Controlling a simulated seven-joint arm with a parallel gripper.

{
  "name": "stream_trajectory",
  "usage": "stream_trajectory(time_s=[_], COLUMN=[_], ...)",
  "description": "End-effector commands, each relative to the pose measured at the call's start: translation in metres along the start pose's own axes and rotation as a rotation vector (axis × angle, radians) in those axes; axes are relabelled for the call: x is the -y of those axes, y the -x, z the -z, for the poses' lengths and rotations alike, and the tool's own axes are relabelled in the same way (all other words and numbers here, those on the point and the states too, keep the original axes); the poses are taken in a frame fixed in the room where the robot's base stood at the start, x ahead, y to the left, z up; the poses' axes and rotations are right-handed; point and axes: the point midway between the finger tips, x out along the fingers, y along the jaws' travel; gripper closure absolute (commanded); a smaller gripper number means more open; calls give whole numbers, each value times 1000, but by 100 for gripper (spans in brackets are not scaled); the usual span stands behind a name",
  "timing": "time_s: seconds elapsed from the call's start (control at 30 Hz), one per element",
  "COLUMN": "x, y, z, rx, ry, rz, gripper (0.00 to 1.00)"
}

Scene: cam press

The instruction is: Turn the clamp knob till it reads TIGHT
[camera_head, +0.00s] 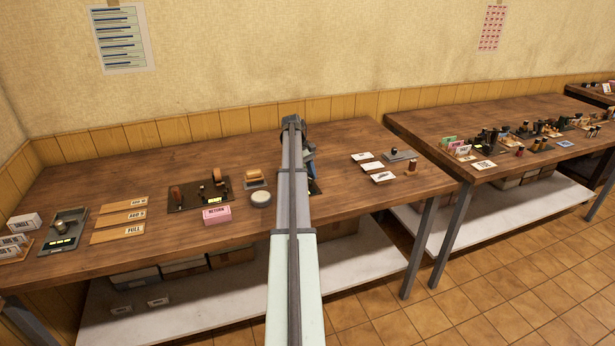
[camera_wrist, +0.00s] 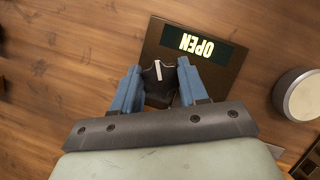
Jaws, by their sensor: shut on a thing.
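The clamp knob (camera_wrist: 160,90) is dark with a white pointer line. It sits on a dark plate (camera_wrist: 228,80) in the wrist view. The white line points toward the display side, leaning slightly. In the head view my arm hides the knob and most of its plate; a blue part of my gripper (camera_head: 309,160) shows beside the arm.
A round white-topped object (camera_head: 261,198) stands close by, left of my arm; it also shows in the wrist view (camera_wrist: 303,97). A pink RETURN block (camera_head: 217,215) and a wooden-handled stamp (camera_head: 255,177) are farther left. White cards (camera_head: 372,166) lie right, with bare tabletop between.

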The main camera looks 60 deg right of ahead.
Motion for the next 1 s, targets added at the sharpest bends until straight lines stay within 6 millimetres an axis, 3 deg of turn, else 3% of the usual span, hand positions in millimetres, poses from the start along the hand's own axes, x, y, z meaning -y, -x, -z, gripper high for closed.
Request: stream_trajectory(time_s=[0.3, 0.8, 0.83, 0.93, 1.0], x=[0, 0, 0, 0, 0], y=[0, 0, 0, 0, 0], z=[1, 0, 0, 0, 0], rx=[-1, -2, -2, -2, -2], ry=[-93, -107, -107, -107, -107], rz=[39, 44, 44, 44, 44], gripper=[87, 87, 55, 46, 46])
